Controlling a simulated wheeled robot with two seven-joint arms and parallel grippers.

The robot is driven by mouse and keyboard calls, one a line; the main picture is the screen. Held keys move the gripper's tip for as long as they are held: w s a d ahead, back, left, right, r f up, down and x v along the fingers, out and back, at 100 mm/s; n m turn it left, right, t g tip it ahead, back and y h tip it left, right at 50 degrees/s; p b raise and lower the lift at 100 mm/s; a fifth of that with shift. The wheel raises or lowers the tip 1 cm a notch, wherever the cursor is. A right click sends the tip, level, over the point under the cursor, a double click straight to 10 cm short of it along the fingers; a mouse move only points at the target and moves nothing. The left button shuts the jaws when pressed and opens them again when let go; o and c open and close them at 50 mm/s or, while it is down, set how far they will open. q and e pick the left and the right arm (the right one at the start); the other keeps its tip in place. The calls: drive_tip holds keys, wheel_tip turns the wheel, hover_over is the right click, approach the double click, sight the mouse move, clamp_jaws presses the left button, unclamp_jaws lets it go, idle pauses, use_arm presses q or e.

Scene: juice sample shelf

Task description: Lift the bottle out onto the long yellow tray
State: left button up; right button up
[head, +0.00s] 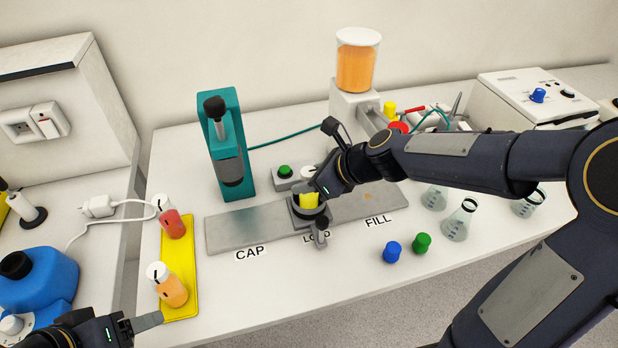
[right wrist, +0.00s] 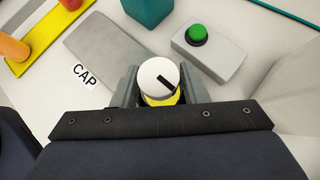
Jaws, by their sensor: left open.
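The bottle with yellow contents and a white cap (right wrist: 158,77) stands upright in the dark holder (head: 308,221) on the grey track, at the LOAD label. My right gripper (head: 311,190) is around it, its fingers close against both sides in the right wrist view (right wrist: 159,90). The bottle's yellow body (head: 309,201) is partly hidden by the gripper in the head view. The long yellow tray (head: 183,254) lies at the left of the table, with a red bottle (head: 173,223) and an orange bottle (head: 171,289) on it. My left gripper (head: 150,322) is open near the tray's front end.
A teal capping press (head: 226,145) stands behind the track, left of a green-button box (head: 286,176). Blue (head: 392,251) and green (head: 422,243) caps and several flasks (head: 459,220) are at the right. The tray's middle is free between its two bottles.

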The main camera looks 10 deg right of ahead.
sight(303, 169)
drive_tip(key=c, duration=0.3)
drive_tip(key=shift+r+p, duration=0.7)
drive_tip(key=shift+p, duration=0.15)
idle(0.5)
drive_tip(key=shift+r+p, duration=1.05)
drive_tip(key=shift+p, duration=0.05)
